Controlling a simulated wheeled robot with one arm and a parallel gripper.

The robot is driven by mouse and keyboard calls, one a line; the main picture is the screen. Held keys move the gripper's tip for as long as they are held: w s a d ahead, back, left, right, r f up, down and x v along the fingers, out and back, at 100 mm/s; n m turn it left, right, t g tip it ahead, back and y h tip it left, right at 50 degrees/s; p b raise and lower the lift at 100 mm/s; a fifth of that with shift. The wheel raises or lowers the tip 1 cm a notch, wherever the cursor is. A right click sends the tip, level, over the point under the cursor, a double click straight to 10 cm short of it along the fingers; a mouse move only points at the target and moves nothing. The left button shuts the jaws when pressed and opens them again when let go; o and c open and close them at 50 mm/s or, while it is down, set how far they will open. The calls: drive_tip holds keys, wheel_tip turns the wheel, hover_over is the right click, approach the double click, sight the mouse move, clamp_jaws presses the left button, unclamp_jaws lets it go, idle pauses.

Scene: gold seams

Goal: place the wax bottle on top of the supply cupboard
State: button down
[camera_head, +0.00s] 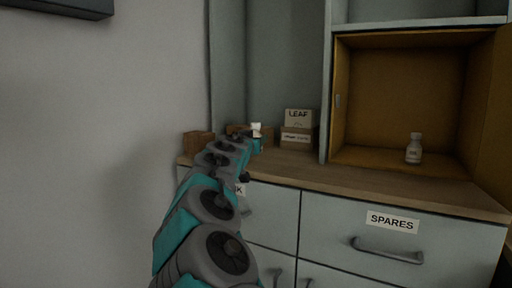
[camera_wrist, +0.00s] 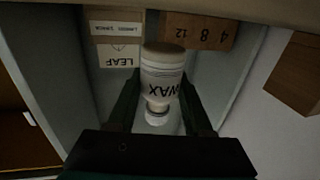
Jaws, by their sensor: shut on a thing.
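A white wax bottle (camera_wrist: 162,72) with a dark WAX label sits between the fingers of my gripper (camera_wrist: 160,100), which is shut on it. The label reads upside down in the wrist view. In the head view my gripper (camera_head: 255,143) is above the left part of the counter, and the white of the bottle (camera_head: 257,129) shows at its end. A grey-green cupboard has an open compartment (camera_head: 400,95) with an ochre inside at the right; its top is out of view. I cannot tell whether the bottle touches the counter.
A LEAF box (camera_head: 298,117) stands on another box beside my gripper. A numbered wooden box (camera_wrist: 198,30) is close behind the bottle. A brown block (camera_head: 198,144) is at the left. Another small white bottle (camera_head: 414,148) stands in the compartment. The wooden counter (camera_head: 400,185) is clear in front.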

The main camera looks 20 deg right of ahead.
drive_tip(key=shift+f, duration=1.3)
drive_tip(key=shift+f, duration=0.15)
drive_tip(key=shift+c, duration=1.5)
unclamp_jaws()
drive_tip(key=b+v, duration=0.1)
drive_tip(key=v, duration=1.1)
drive_tip(key=shift+b, duration=0.35)
